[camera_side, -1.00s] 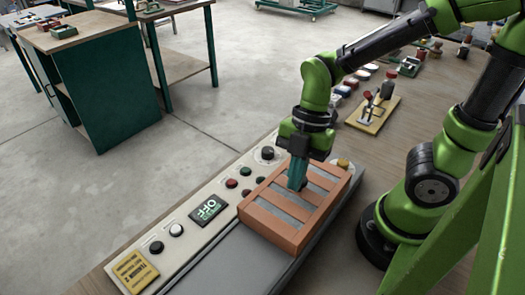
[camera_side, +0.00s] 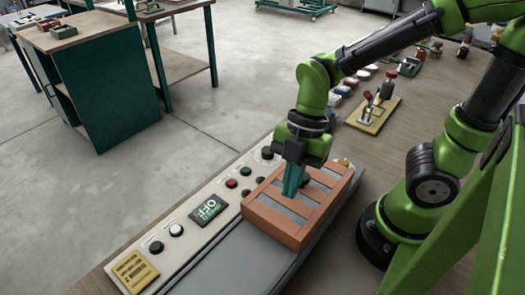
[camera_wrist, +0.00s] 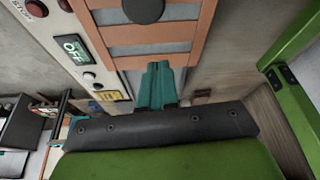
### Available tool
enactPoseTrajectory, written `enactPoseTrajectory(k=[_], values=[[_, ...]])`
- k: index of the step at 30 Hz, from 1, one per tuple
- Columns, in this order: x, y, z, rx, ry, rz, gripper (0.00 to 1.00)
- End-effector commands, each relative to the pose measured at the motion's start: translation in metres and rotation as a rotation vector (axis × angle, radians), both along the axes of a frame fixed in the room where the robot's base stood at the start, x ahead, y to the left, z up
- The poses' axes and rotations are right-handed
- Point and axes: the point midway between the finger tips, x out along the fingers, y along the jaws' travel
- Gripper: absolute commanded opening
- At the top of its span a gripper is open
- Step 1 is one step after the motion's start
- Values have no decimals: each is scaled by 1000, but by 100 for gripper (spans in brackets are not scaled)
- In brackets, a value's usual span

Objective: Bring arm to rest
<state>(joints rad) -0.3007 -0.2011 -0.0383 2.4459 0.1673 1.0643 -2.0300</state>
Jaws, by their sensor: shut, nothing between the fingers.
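My gripper (camera_side: 291,188) is above the orange slatted frame (camera_side: 268,219) in the side view, its teal fingers together with nothing between them. The side view does not settle whether the fingertips touch the slats. In the wrist view the teal fingers (camera_wrist: 155,78) are side by side, pointing toward the orange frame (camera_wrist: 150,33). The frame lies on the grey bed of a machine (camera_side: 225,262). My arm reaches in from the upper right and is bent downward at the wrist.
The control panel beside the frame has round buttons and a display (camera_side: 208,210) reading OFF. A yellow label (camera_side: 134,271) sits at its near end. A small board with a clamp (camera_side: 373,113) stands on the bench behind. A green workbench (camera_side: 85,85) is across the floor.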

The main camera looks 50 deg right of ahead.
Motion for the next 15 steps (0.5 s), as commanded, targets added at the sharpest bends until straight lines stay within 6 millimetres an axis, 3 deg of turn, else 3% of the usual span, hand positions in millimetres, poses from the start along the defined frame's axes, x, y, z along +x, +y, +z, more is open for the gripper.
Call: enactPoseTrajectory(k=[6,15], values=[[4,-19,52,4,-7,-3,0],[5,-32,90,2,0,0,0]])
